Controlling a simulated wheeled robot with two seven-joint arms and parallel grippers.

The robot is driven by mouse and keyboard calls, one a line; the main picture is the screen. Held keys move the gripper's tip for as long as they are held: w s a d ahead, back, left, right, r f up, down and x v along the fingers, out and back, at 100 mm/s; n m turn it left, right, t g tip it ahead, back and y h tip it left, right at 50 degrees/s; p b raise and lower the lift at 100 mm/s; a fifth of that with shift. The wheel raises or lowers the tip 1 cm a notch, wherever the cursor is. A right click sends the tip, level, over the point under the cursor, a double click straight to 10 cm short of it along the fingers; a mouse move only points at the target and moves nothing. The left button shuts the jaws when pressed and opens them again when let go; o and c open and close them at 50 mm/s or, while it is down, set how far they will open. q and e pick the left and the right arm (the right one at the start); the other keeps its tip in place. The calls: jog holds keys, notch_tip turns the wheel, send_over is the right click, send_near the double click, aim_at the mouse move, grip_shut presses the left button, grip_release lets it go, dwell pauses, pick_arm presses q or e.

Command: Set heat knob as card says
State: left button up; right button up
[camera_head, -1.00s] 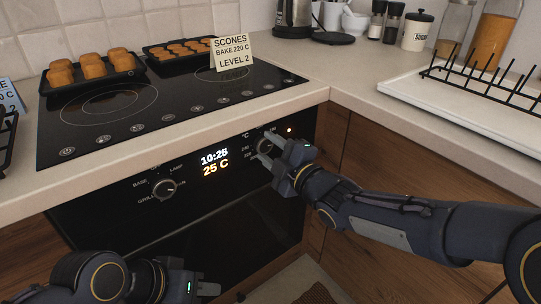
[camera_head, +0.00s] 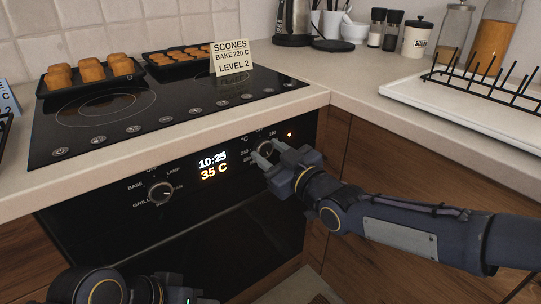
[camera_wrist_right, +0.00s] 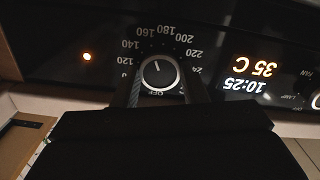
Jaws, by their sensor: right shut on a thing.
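The cream card (camera_head: 232,58) on the hob reads "SCONES BAKE 220 C LEVEL 2". The heat knob (camera_wrist_right: 158,75) is black with a pale rim and shows upside down in the right wrist view. Its white mark points roughly at 160 on the scale. My right gripper (camera_head: 264,152) is shut on the heat knob, one finger on each side, and partly hides it in the head view. The oven display (camera_head: 213,166) reads 10:25 and 35 C. My left gripper (camera_head: 182,294) is cut off at the bottom edge, so its fingers cannot be judged.
The mode knob (camera_head: 160,193) sits left of the display. A lit orange lamp (camera_head: 290,134) is right of the heat knob. Trays of baked goods (camera_head: 91,84) stand on the hob (camera_head: 190,105). A blue card (camera_head: 8,98) is cut off at left. A black rack (camera_head: 480,78) stands right.

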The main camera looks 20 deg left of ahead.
jog(key=m, duration=0.4)
jog(key=shift+m+b, duration=0.3)
dwell(0.3)
jog(key=o, duration=1)
jog(key=p+v, duration=0.1)
jog(key=v, duration=0.6)
jog(key=shift+s+d, duration=0.2)
jog(key=shift+d, duration=0.15)
